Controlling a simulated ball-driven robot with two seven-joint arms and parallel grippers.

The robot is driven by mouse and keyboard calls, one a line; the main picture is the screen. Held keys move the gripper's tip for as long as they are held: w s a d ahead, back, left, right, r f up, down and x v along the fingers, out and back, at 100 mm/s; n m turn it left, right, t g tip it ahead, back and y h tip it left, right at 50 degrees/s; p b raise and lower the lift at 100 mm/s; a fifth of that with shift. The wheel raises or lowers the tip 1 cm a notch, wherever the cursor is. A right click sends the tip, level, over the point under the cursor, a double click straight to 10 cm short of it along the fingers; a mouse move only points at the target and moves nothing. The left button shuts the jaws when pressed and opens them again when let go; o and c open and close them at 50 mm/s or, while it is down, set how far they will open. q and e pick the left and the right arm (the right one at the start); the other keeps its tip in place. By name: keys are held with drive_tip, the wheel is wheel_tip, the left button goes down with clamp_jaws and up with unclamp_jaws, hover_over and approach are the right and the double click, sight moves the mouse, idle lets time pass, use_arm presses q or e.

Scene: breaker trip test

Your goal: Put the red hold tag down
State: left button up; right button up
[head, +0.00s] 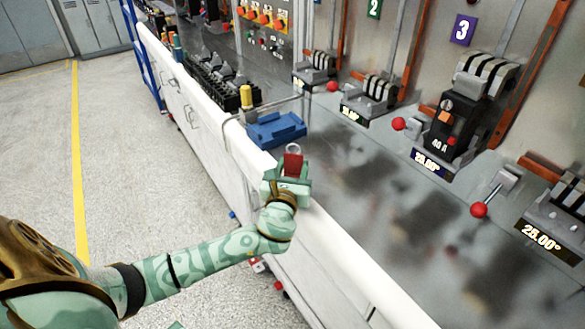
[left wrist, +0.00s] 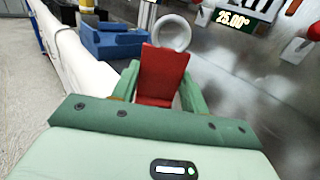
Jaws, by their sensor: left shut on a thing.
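The red hold tag (head: 293,163) is held upright between the fingers of my left gripper (head: 289,178), above the front edge of the workbench. In the left wrist view the red tag (left wrist: 161,76) fills the gap between the green fingers of the left gripper (left wrist: 158,88). A pale grey ring (left wrist: 172,33) stands at the tag's top end. I cannot tell whether the tag touches the bench. My right gripper is in neither view.
A blue block-like tray (head: 277,130) lies on the bench just beyond the gripper, with a yellow-topped item (head: 246,97) near it. Breakers with red-knobbed levers (head: 479,209) line the back right. The grey bench top (head: 350,215) right of the gripper is clear.

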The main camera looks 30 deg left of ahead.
use_arm(q)
drive_tip(key=o, duration=1.1)
drive_tip(key=shift+s+d+f+h, duration=0.1)
drive_tip(key=shift+f+h, duration=0.05)
drive_tip(key=shift+f, duration=0.3)
drive_tip(key=shift+s+d+f+h, duration=0.1)
drive_tip(key=shift+f+h, duration=0.05)
drive_tip(key=shift+f, duration=0.3)
drive_tip(key=shift+o, duration=0.2)
drive_tip(key=shift+r, duration=0.15)
drive_tip(key=shift+w+r+p, duration=0.1)
drive_tip(key=shift+r+p, duration=0.2)
drive_tip(key=shift+r, duration=0.2)
drive_tip(key=p+v, duration=0.1)
drive_tip(key=v, duration=1)
drive_tip(key=shift+s+r+p, duration=0.25)
drive_tip(key=shift+s+p, duration=0.05)
drive_tip(key=shift+s, duration=0.05)
drive_tip(key=shift+d, duration=0.1)
